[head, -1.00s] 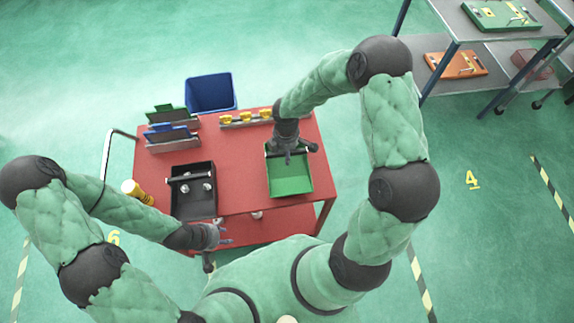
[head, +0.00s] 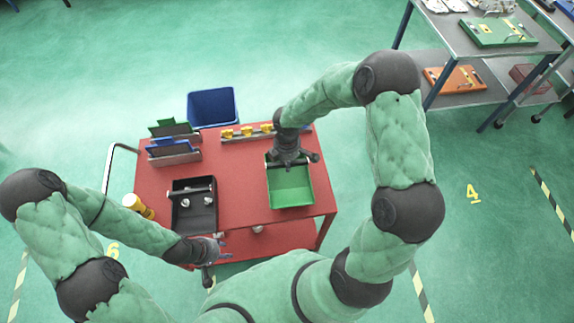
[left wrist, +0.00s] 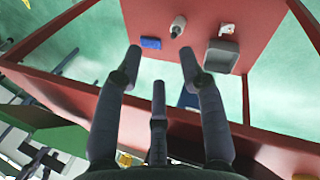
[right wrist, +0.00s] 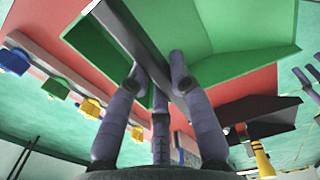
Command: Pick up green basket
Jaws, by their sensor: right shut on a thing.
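The green basket (head: 291,192) is at the front right of the red cart's top (head: 235,180). My right gripper (head: 286,160) comes down over the basket's far half. In the right wrist view its fingers are closed around the grey handle bar (right wrist: 128,38) that spans the green basket (right wrist: 235,25). The basket looks level; I cannot tell whether it is clear of the cart top. My left gripper (head: 222,248) is in front of the cart's near edge. Its fingers are spread and empty in the left wrist view (left wrist: 161,65).
A black basket (head: 194,215) stands left of the green one. Green and blue racks (head: 173,149), a strip with yellow parts (head: 249,131) and a yellow cylinder (head: 138,206) are also on the cart. A blue bin (head: 213,106) stands behind it. Metal shelves (head: 470,50) are far right.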

